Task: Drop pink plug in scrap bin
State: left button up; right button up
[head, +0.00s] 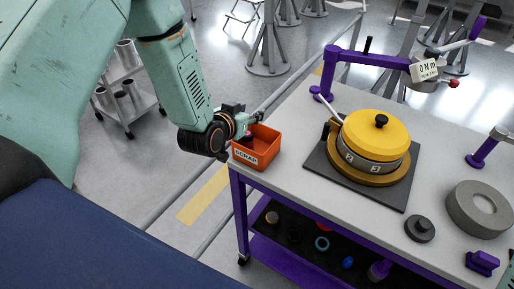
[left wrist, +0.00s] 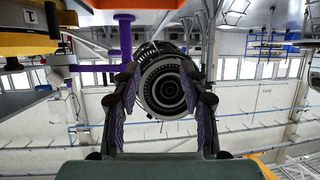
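The orange scrap bin (head: 268,158), with a white SCRAP label, stands at the left corner of the grey-topped bench. My left gripper (head: 259,117) is at the bin's far left rim, its fingers reaching over it. No other pink plug is clear to see. My right gripper is out of view.
A yellow-lidded round unit (head: 377,133) sits on a dark mat (head: 318,167). A purple arm stand (head: 322,88) rises behind it. A grey ring (head: 478,208) and dark knob (head: 420,228) lie to the right.

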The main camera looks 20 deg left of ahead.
pick_arm(q)
jog(key=shift+o, duration=1)
jog(key=shift+w+d, duration=0.15)
jog(key=shift+d, duration=0.15)
jog(key=shift+s+a+r, duration=0.15)
jog(key=shift+s+a, duration=0.05)
jog(key=shift+s, duration=0.2)
jog(key=shift+s+r, duration=0.1)
jog(key=shift+s, duration=0.25)
jog(key=v, duration=1)
jog(key=shift+s+d+r, duration=0.15)
jog(key=shift+d+r, duration=0.05)
jog(key=shift+r, duration=0.05)
jog(key=shift+d, duration=0.1)
jog(key=shift+s, duration=0.1)
